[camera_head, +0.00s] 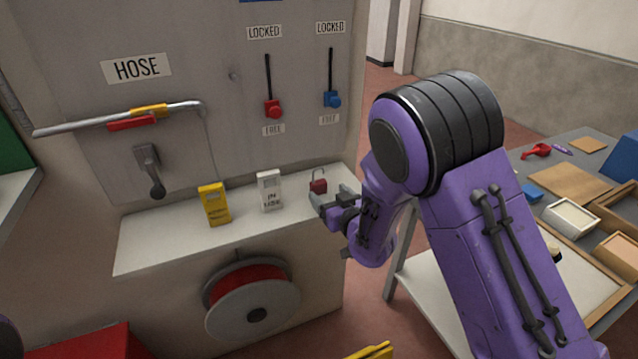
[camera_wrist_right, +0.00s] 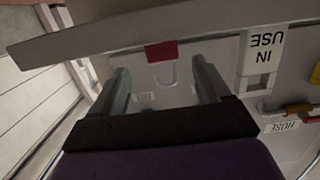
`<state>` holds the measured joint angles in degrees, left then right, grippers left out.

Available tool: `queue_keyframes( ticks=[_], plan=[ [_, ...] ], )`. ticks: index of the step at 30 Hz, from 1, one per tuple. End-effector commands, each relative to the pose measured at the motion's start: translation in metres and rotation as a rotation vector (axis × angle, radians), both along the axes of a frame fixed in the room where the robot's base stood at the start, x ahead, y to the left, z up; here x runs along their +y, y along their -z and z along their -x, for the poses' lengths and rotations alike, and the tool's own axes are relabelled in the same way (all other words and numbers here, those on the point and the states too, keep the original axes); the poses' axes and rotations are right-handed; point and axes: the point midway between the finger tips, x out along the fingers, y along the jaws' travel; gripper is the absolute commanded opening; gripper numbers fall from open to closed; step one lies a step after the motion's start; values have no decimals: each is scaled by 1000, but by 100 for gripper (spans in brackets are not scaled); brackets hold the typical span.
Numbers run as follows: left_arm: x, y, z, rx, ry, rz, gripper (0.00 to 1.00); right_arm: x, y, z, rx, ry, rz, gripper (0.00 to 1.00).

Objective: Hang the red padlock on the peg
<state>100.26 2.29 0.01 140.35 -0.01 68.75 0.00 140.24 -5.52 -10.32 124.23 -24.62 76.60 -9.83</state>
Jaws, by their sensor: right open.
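The red padlock (camera_head: 318,186) stands upright on the pale ledge, its thin shackle pointing up. My right gripper (camera_head: 332,203) is open right beside it, on the near side. In the right wrist view the padlock (camera_wrist_right: 161,52) shows ahead of and between the two spread fingers of the gripper (camera_wrist_right: 163,80); it is not gripped. A small round stub (camera_head: 233,75) on the grey panel may be the peg; I cannot tell for sure. My left gripper is out of view.
A white "IN USE" tag (camera_head: 269,190) and a yellow tag (camera_head: 214,204) stand on the ledge (camera_head: 160,243) left of the padlock. Red (camera_head: 272,109) and blue (camera_head: 332,99) levers hang above. A hose reel (camera_head: 251,301) is below. A cluttered table (camera_head: 560,180) is at right.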

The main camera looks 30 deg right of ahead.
Motion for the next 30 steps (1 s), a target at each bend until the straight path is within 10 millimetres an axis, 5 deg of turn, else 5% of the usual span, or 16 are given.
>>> queue_keyframes(
  ticks=[6,14,15,21,30],
  plan=[
    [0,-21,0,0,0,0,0,1,1,-38,1,-1,-1,77],
    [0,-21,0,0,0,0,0,0,5,-45,1,0,-2,77],
    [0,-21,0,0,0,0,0,0,5,-45,1,0,-2,73],
    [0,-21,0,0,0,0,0,0,5,-45,1,0,-1,13],
    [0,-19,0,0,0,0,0,0,3,-45,0,0,-1,13]
  ],
)
